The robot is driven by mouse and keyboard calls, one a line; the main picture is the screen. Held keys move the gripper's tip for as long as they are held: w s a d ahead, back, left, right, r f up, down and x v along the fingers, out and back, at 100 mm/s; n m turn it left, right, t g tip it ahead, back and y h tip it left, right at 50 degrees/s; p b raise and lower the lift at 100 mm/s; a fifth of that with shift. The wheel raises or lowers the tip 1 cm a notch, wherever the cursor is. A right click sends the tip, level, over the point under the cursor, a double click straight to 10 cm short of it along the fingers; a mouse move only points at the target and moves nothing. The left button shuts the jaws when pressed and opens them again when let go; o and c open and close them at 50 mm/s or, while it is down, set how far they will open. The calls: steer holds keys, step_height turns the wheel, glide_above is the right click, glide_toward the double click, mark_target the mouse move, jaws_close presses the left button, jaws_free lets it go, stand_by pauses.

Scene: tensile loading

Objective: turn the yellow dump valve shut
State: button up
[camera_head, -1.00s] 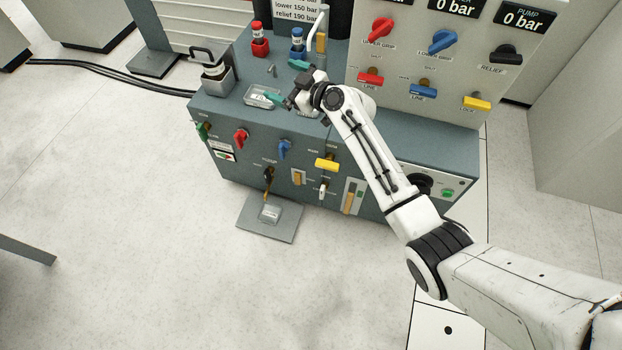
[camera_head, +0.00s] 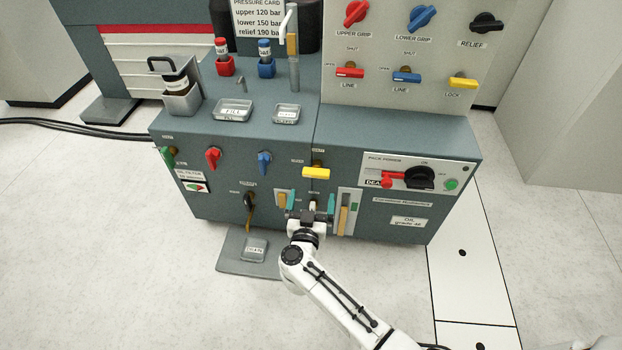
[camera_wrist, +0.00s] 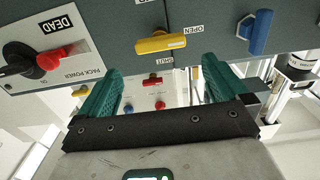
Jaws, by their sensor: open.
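A yellow lever handle (camera_head: 316,173) lies roughly horizontal on the front panel of the teal cabinet. In the wrist view the yellow handle (camera_wrist: 162,43) is close up, with OPEN by its right end and SHUT below it; the labels appear upside down. My gripper (camera_head: 307,204) is in front of the panel, a little below this handle. Its two teal fingers are spread wide with nothing between them. In the wrist view my gripper (camera_wrist: 175,85) is apart from the handle. A second yellow handle (camera_head: 462,83), marked LOCK, is on the upper panel.
A red handle (camera_head: 213,159) and a blue handle (camera_head: 264,162) are left of the yellow one. The pack power switch (camera_head: 420,178) is to its right. A drain tray (camera_head: 253,250) lies on the floor plate. A gauge strip (camera_head: 345,215) is near my right finger.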

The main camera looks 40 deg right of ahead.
mark_target(315, 176)
steer(key=b+x, duration=0.3)
steer(key=x, duration=0.6)
steer(key=shift+w+d+b, duration=0.1)
steer(key=shift+w+b, duration=0.05)
steer(key=shift+b, duration=0.15)
steer(key=shift+w+d, duration=0.3)
steer(key=shift+d, duration=0.05)
steer(key=c, duration=0.8)
